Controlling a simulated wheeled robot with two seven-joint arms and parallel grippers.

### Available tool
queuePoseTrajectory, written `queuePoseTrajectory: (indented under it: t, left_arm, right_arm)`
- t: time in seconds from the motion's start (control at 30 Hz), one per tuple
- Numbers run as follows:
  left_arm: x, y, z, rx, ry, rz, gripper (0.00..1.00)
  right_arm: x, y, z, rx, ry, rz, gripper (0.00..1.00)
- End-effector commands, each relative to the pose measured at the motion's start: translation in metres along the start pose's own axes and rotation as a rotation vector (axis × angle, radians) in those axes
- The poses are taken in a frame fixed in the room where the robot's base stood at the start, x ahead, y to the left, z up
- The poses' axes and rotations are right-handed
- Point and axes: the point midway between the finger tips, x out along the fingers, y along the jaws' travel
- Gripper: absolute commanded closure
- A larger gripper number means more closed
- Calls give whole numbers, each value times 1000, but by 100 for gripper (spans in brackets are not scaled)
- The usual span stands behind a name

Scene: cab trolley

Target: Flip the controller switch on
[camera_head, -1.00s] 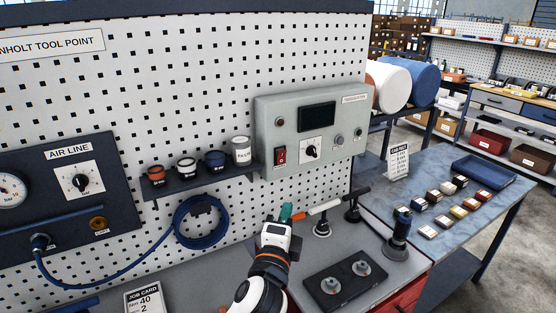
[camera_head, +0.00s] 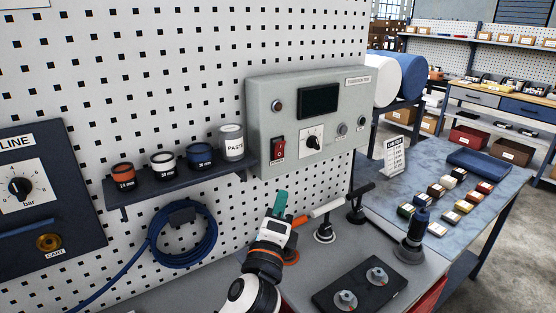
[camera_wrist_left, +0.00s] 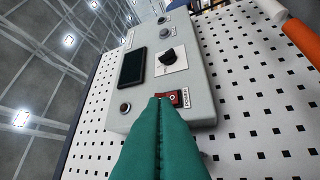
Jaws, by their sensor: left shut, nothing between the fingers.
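The controller (camera_head: 310,115) is a grey box on the white pegboard, with a dark screen, a knob and small round buttons. Its red rocker switch (camera_head: 278,149) sits at the lower left of the box's front. In the left wrist view the red switch (camera_wrist_left: 180,98) shows just beyond my green fingertips, beside a power label. My left gripper (camera_head: 281,197) has green fingers, shut and empty, below the controller in the head view. A gap to the switch shows in the head view. The switch's exact tilt is too small to tell. My right gripper is not in view.
A shelf (camera_head: 180,184) with several small pots is left of the controller. A dark plate with two knobs (camera_head: 355,292) lies on the bench. A blue hose (camera_head: 184,235) hangs at left.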

Motion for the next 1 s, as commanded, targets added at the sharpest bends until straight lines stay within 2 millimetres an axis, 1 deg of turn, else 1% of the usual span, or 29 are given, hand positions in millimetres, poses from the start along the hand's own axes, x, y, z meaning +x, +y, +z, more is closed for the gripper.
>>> queuePoseTrajectory:
  t: [0.17, 0.27, 0.33, 0.47, 0.6, 0.77, 0.8, 0.9, 1.0]
  left_arm:
    - [1, 1, 0, -1, 0, 0, 100]
    - [6, 2, 0, -1, 1, 0, 100]
    - [14, 2, -1, -1, 2, -1, 100]
    - [37, 4, -1, -1, 1, -1, 100]
    - [68, 4, -1, -1, 1, 0, 100]
    - [101, 3, -1, -1, 1, -1, 100]
    - [107, 4, -4, 0, 1, -2, 100]
    - [117, 4, -17, 0, 1, -1, 100]
    - [124, 2, -24, 0, 1, -1, 100]
  right_arm:
    - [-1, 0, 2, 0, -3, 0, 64]
    - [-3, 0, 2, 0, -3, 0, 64]
    - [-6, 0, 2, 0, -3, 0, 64]
    - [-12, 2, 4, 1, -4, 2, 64]
    - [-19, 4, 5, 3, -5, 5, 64]
    - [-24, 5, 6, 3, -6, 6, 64]
    - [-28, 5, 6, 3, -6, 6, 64]
    - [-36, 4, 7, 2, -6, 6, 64]
    - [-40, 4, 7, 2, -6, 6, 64]
